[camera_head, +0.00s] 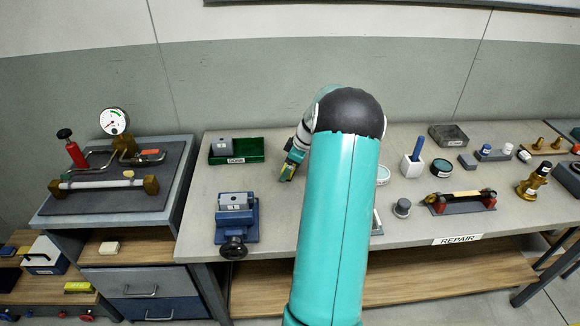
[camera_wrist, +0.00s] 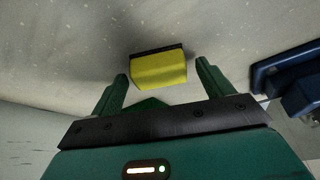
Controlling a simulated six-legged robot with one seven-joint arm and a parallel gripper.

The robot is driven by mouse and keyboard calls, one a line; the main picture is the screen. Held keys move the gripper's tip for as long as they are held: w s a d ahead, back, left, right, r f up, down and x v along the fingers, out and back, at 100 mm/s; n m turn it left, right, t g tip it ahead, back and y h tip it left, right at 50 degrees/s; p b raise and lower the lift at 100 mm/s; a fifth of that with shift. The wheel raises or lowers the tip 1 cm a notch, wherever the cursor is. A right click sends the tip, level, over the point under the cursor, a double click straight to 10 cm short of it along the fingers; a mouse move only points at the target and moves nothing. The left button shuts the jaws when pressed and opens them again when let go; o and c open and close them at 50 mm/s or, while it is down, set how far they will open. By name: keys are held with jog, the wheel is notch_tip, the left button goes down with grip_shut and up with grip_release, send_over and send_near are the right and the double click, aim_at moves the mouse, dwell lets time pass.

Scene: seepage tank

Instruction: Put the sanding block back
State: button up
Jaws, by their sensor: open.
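A yellow block with a dark edge, which looks like the sanding block (camera_wrist: 158,70), lies on the grey bench top in the wrist view. My gripper (camera_wrist: 160,80) is open, with one green finger on each side of the block; I see a gap at both sides. In the head view my gripper (camera_head: 289,168) is low over the bench, right of the green tray, and a bit of yellow shows at its tip. My arm hides part of the bench there.
A blue vise (camera_head: 237,220) holding a grey block stands left of my gripper. A green tray (camera_head: 250,146) with a grey block is behind it. Several parts and a white cup (camera_head: 412,166) stand on the right. Another yellow piece (camera_head: 78,287) lies on the lower left shelf.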

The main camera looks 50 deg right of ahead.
jog(key=v, duration=1.2)
jog(key=w+a+r, duration=0.2)
jog(key=a+r, duration=0.1)
jog(key=a, duration=0.6)
jog(key=w+a+r+m+h, duration=0.15)
jog(key=a+r, duration=0.25)
jog(key=a, duration=0.5)
jog(key=w+a+r, duration=0.2)
jog(key=a+r, duration=0.1)
jog(key=a, duration=0.6)
jog(key=s+a+m, duration=0.1)
jog(key=s+a, duration=0.6)
jog(key=a, duration=0.4)
jog(key=s+a+m+t, duration=0.1)
jog(key=s+a, duration=0.6)
jog(key=a, duration=0.5)
jog(key=shift+s+a+r, duration=0.15)
jog(key=shift+s+r, duration=0.15)
jog(key=shift+s, duration=0.05)
jog(key=shift+m, duration=0.25)
